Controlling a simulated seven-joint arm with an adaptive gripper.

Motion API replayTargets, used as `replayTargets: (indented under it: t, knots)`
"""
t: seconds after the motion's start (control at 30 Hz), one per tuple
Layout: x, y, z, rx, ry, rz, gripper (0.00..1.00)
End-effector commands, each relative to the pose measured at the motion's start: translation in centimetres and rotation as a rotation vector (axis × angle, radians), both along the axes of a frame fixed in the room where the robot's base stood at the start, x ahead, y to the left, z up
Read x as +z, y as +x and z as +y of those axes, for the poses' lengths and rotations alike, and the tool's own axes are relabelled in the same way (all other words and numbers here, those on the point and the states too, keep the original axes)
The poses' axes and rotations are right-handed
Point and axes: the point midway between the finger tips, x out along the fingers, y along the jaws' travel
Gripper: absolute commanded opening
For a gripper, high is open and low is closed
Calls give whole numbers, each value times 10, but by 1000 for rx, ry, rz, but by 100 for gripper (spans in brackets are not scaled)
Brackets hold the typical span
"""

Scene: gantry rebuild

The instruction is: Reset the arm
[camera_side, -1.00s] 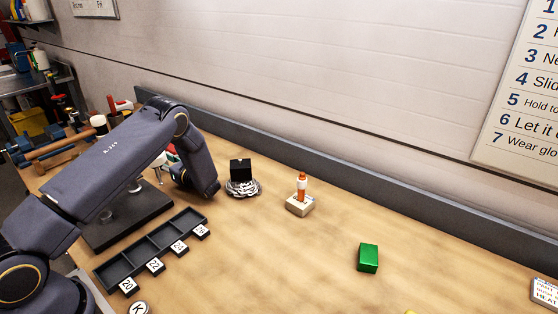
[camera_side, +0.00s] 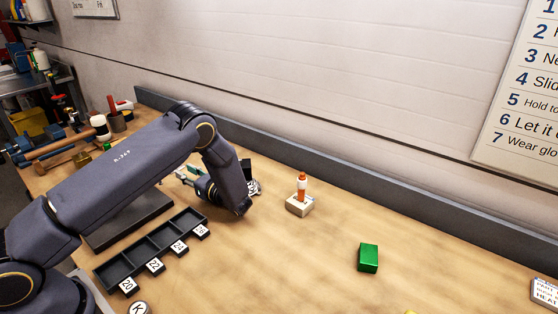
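My arm reaches in from the lower left, bent at a raised elbow, with its lower part slanting down over the bench. My gripper (camera_side: 184,174) shows only in part, to the left of the wrist, as small pale and dark green pieces. It points to the left, and the arm covers some of it. I cannot make out its fingers well enough to tell whether it is open or shut, or whether it holds anything.
A black tray (camera_side: 118,272) with number tags lies in front of my arm. A black block on a silvery base (camera_side: 254,188) is partly hidden behind the wrist. An orange-and-white peg on a beige base (camera_side: 300,207) and a green block (camera_side: 368,257) stand right. Bench between them is clear.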

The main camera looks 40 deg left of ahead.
Motion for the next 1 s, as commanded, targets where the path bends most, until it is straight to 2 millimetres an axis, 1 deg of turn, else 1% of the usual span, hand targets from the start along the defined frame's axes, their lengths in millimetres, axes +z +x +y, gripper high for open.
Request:
replayTargets:
  t: [0.33, 0.43, 0.47, 0.57, 0.6, 0.67, 0.7, 0.8, 0.87, 0.97, 1.0]
  knots:
    - [1, 0, -2, 3, -3, -3, 31]
    - [9, -3, -5, 26, -29, -23, 31]
    - [14, -5, -7, 41, -47, -37, 31]
    - [38, -20, -19, 122, -152, -107, 31]
    - [51, -28, -28, 164, -218, -146, 31]
    - [68, -44, -44, 227, -325, -206, 31]
    - [79, -54, -55, 263, -395, -244, 31]
    - [100, -78, -83, 335, -563, -329, 31]
    - [111, -91, -95, 373, -643, -389, 31]
    - [130, -112, -109, 441, -763, -524, 31]
    - [138, -121, -114, 474, -813, -593, 31]
